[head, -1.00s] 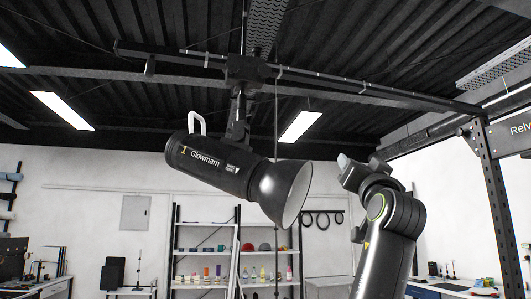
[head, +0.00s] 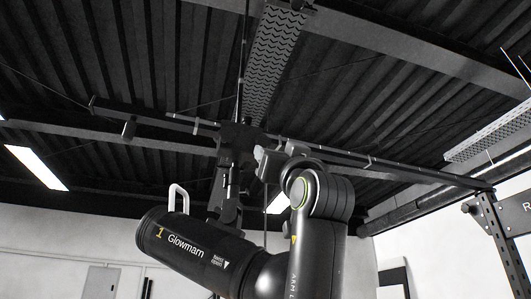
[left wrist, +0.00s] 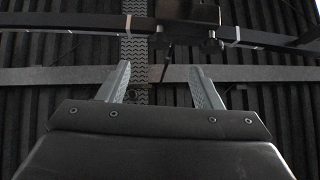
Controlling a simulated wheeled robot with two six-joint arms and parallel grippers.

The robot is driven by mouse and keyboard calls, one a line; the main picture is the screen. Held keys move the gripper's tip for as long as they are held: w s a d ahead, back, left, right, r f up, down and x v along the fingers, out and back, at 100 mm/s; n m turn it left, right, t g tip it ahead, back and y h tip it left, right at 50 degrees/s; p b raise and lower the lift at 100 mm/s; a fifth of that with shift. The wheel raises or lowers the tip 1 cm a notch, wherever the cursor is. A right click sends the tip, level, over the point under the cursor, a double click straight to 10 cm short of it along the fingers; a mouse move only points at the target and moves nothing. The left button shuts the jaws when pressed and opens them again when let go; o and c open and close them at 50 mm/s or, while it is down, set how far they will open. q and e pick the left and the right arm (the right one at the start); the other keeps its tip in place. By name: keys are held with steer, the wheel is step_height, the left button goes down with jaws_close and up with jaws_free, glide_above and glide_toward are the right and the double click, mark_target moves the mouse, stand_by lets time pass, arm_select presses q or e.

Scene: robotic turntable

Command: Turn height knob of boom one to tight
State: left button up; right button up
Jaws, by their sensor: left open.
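The lamp marked 1 (head: 185,245) hangs at the lower left of the head view, partly hidden by my arm. Above it are a dark clamp block (head: 238,135) and the long horizontal boom (head: 390,168). In the left wrist view the block (left wrist: 188,12) and boom (left wrist: 75,23) cross the top, with small dark knob-like parts (left wrist: 212,45) below the block. I cannot tell which is the height knob. My left gripper (head: 262,160) appears close to the block in the head view. In the left wrist view its fingers (left wrist: 161,70) are spread and empty, below the boom.
A perforated metal tray (head: 272,60) and ribbed dark ceiling lie above the boom. An upright perforated post (head: 500,235) stands at the right. A lit ceiling panel (head: 38,168) is at the left.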

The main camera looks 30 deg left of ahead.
mark_target(264, 143)
arm_select(q)
steer(key=p+x, duration=0.5)
steer(key=x, duration=0.4)
steer(key=shift+w+d+r, duration=0.1)
steer(key=shift+r, duration=0.05)
steer(key=shift+w+a+r+p, duration=0.15)
steer(key=shift+w+a+p, duration=0.1)
steer(key=shift+a+p, duration=0.25)
steer(key=shift+d, duration=0.1)
arm_select(e)
step_height(264, 143, up, 7)
steer(key=w+a, duration=0.1)
steer(key=shift+w, duration=0.3)
arm_select(q)
steer(key=shift+d, duration=0.1)
steer(key=shift+c, duration=0.2)
arm_select(e)
steer(key=shift+a+f, duration=0.1)
steer(key=shift+f, duration=0.05)
arm_select(q)
steer(key=c, duration=0.9)
steer(key=shift+c, duration=0.2)
arm_select(e)
steer(key=shift+a+f, duration=0.1)
steer(key=shift+a, duration=0.35)
